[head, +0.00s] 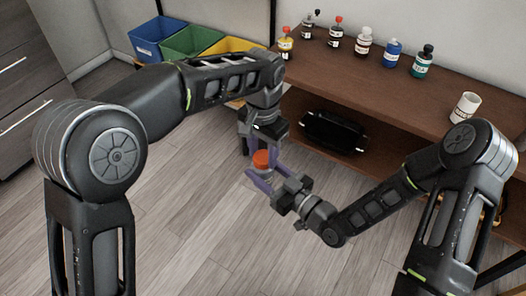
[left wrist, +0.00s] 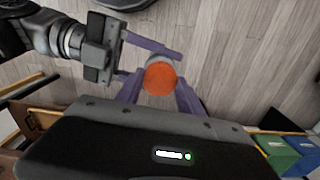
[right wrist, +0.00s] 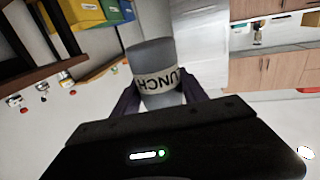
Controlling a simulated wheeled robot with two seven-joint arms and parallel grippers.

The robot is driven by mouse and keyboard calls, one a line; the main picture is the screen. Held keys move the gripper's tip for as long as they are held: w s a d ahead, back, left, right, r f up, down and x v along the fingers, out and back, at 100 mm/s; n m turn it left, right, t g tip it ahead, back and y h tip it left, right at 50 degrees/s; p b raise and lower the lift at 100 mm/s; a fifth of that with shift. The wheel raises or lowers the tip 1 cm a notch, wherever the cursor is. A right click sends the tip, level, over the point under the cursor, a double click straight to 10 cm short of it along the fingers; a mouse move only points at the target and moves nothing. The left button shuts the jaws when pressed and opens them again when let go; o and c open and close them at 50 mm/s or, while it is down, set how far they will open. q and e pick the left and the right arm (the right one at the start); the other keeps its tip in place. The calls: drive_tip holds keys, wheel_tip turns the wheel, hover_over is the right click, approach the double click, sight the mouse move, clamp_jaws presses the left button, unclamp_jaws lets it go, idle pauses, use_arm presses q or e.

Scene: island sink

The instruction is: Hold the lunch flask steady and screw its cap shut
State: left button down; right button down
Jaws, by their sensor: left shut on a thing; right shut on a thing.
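The lunch flask (head: 266,171) is a grey cylinder held in the air between my two arms. In the right wrist view the flask (right wrist: 155,72) shows a pale label with dark letters, upside down. Its orange cap (head: 262,157) is at its top; the left wrist view shows the cap (left wrist: 160,79) from above. My left gripper (left wrist: 159,84) is shut on the cap, one purple finger on each side. My right gripper (right wrist: 158,100) is shut on the flask body from the side. The seam between cap and flask is too small to judge.
A brown bench (head: 400,95) carries several small bottles and a white cup (head: 466,107). A black object (head: 335,131) lies on its lower shelf. Blue (head: 155,35), green (head: 190,42) and yellow bins (head: 232,46) stand behind. The floor below the flask is clear.

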use_arm(q)
drive_tip(key=c, duration=0.7)
unclamp_jaws()
drive_tip(key=shift+o, duration=0.2)
drive_tip(key=shift+r, duration=3.8)
drive_tip(key=shift+d, duration=0.1)
